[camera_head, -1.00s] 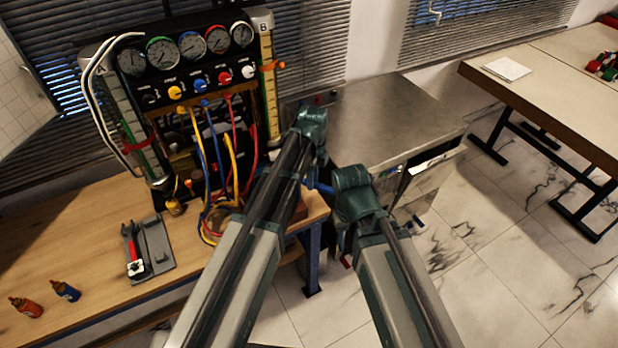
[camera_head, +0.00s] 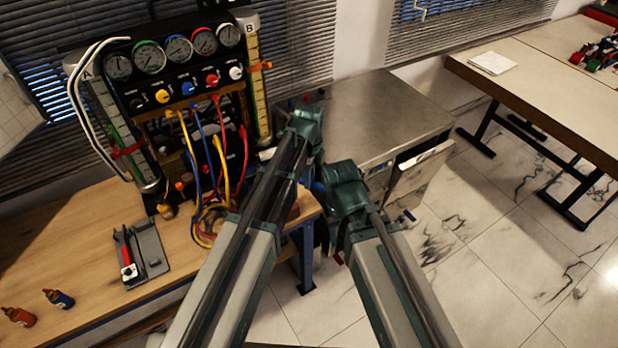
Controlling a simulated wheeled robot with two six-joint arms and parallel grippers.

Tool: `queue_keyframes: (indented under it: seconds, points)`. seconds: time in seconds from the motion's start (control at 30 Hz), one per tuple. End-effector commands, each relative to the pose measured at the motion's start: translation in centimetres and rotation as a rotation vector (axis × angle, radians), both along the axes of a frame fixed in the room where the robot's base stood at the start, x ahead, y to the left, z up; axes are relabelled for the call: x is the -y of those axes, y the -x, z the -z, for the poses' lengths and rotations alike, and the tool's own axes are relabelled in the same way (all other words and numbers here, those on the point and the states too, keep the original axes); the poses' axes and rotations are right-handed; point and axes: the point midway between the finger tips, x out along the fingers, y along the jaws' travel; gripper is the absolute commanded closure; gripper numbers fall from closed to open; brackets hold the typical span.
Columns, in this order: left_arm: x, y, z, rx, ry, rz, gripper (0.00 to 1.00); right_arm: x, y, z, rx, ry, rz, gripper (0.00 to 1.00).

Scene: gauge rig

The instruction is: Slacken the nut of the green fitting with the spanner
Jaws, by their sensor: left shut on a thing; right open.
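My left gripper (camera_head: 306,124) is the higher one, between the gauge rig and the steel cabinet. Its jaws face away and are hidden by the wrist. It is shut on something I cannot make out. My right gripper (camera_head: 346,186) is lower, in front of the steel cabinet; it is open, its fingers mostly hidden.
The gauge rig (camera_head: 177,88) stands at the back of the wooden bench (camera_head: 70,240), with yellow, blue and red hoses hanging in front. The steel cabinet top (camera_head: 375,115) is mostly clear.

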Motion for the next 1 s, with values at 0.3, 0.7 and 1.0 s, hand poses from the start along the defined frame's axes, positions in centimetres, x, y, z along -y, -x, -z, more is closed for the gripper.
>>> queue_keyframes:
  seconds: [0.3, 0.7, 1.0]
  points:
    - [0.0, 0.0, -2.2, 0.000, 0.000, 0.000, 1.00, 0.0, 0.0, -2.2, 0.000, 0.000, 0.000, 0.50]
    - [0.0, 0.0, -3.6, 0.000, 0.000, 0.000, 1.00, 0.0, 0.0, -3.6, 0.000, 0.000, 0.000, 0.50]
    - [0.0, 0.0, -3.2, 0.000, 0.000, 0.000, 1.00, 0.0, 0.0, -3.2, 0.000, 0.000, 0.000, 0.50]
